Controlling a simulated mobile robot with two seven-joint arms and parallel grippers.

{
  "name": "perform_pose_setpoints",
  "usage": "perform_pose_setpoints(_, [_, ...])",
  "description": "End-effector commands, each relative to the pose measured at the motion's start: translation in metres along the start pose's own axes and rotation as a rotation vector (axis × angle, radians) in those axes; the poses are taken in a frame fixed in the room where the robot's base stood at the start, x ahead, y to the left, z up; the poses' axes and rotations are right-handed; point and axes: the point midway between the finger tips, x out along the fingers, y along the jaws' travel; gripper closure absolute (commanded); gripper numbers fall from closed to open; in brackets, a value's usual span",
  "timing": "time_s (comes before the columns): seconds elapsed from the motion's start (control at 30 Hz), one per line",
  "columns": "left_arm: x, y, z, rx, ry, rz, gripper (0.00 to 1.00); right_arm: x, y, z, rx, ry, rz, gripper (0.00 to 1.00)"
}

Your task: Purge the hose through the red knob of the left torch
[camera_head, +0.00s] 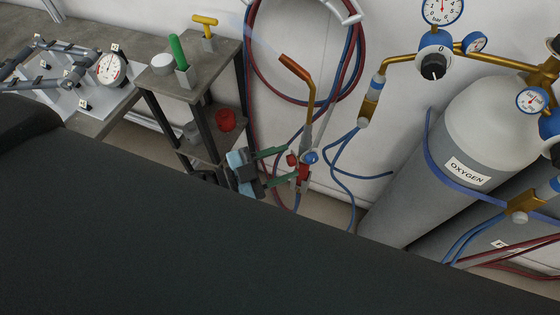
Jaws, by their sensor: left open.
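The torch (311,103) hangs upright in front of the white wall, its copper tip (297,68) bent up to the left. Low on its body are a red knob (292,160) on the left and a blue knob (311,157) on the right. A faint pale bluish streak (240,29) runs up and left from the tip. My left gripper (292,164) is open, with its green fingers reaching from the left to the red knob, one above it and one below. Whether they touch it I cannot tell. My right gripper is not in view.
A grey stand (222,62) with a green-handled tool, a yellow T-handle and a red cup stands close left of the torch. Red and blue hoses (250,70) hang coiled behind. The oxygen cylinder (420,175) and regulator (434,60) stand at right.

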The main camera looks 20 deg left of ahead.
Motion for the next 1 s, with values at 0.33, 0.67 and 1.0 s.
perform_pose_setpoints(0.33, [0.0011, 0.0002, 0.0004, 0.000, 0.000, 0.000, 0.64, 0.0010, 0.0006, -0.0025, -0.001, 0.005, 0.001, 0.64])
perform_pose_setpoints(0.67, [0.0009, 0.0002, 0.0003, 0.001, 0.000, 0.000, 0.99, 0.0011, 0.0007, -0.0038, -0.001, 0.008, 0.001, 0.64])
perform_pose_setpoints(1.0, [0.0010, 0.0000, -0.0003, 0.084, 0.000, -0.001, 0.99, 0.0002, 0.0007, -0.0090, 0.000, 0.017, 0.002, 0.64])
